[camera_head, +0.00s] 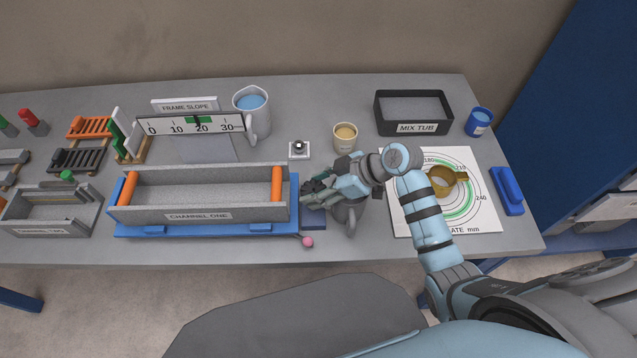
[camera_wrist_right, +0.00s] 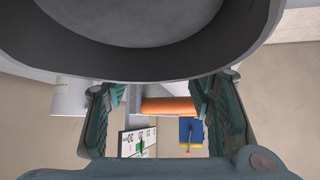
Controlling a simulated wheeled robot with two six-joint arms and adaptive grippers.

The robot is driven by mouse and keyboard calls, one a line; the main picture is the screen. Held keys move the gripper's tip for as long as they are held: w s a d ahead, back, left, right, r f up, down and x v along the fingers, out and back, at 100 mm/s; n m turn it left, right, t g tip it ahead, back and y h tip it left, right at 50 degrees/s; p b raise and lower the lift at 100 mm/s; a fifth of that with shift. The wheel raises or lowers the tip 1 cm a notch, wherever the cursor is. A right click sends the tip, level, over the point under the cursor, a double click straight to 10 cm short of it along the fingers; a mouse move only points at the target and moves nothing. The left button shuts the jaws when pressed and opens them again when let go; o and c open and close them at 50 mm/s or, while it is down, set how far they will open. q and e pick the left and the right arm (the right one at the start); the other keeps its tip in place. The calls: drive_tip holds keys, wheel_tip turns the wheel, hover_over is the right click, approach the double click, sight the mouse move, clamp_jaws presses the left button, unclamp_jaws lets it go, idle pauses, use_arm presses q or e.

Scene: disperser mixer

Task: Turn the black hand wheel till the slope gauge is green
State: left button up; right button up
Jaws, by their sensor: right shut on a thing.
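The slope gauge (camera_head: 180,125), with its FRAME SLOPE sign, stands behind the blue-framed channel one (camera_head: 215,208). A green patch with a dark mark lies near 20 on its scale; the gauge also shows upside down in the wrist view (camera_wrist_right: 138,143). My right gripper (camera_head: 318,191) is just right of the channel's right end. It is shut on a grey vessel (camera_head: 350,217), whose rounded wall fills the top of the wrist view (camera_wrist_right: 160,45). I cannot make out the black hand wheel. A pink knob (camera_head: 308,241) sticks out at the frame's front right corner. My left gripper is out of view.
A jug of blue liquid (camera_head: 252,105), a beige cup (camera_head: 345,137) and a small white device (camera_head: 299,150) stand behind my gripper. The mix tub (camera_head: 414,111), a printed plate (camera_head: 480,215) with a brass cup and a blue cup (camera_head: 479,122) are to the right.

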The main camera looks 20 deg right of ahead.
drive_tip(key=shift+r, duration=0.15)
drive_tip(key=shift+w, duration=0.1)
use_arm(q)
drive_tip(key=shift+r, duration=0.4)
use_arm(e)
drive_tip(key=o, duration=1.2)
drive_tip(key=shift+c, duration=0.2)
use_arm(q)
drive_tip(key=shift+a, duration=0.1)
use_arm(e)
drive_tip(key=v, duration=1.2)
drive_tip(key=shift+s, duration=0.25)
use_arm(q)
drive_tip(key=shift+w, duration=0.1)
use_arm(e)
drive_tip(key=shift+a, duration=0.1)
